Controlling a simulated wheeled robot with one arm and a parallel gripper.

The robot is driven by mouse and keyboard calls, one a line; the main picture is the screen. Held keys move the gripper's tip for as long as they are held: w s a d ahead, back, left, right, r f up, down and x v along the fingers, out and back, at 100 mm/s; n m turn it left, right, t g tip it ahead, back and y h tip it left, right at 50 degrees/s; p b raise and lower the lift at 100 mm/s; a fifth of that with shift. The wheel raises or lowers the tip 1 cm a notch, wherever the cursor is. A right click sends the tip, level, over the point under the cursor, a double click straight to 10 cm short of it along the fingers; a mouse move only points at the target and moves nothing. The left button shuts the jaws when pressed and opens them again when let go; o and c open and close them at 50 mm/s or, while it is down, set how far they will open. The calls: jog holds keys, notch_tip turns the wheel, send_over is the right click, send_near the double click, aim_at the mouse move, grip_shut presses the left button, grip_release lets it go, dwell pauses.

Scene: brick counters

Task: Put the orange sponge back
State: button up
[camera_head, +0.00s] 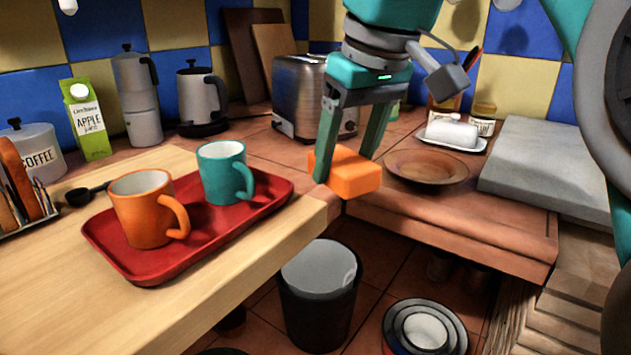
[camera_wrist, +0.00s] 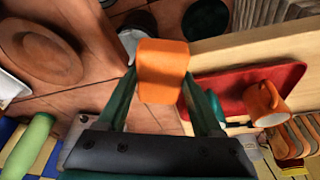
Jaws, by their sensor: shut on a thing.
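The orange sponge (camera_head: 356,176) is a small block held between the fingertips of my gripper (camera_head: 345,165), in the air near the corner of the wooden worktop. In the wrist view, the sponge (camera_wrist: 162,68) sits between the two green fingers of my gripper (camera_wrist: 163,85). My gripper points down and is shut on it. No marked place for the sponge is evident in these views.
A red tray (camera_head: 190,238) holds an orange mug (camera_head: 146,212) and a teal mug (camera_head: 224,172) to the left. A brown plate (camera_head: 426,168), a butter dish (camera_head: 451,134) and a toaster (camera_head: 300,95) stand on the tiled counter. A bin (camera_head: 319,295) is on the floor below.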

jog(key=p, duration=0.1)
send_over(299, 175)
jog(key=s, duration=0.1)
jog(key=f, duration=0.2)
jog(key=shift+d+f, duration=0.3)
jog(key=shift+f, duration=1.75)
jog(key=shift+f, duration=0.2)
jog(key=o, duration=1.3)
jog(key=shift+r, duration=0.1)
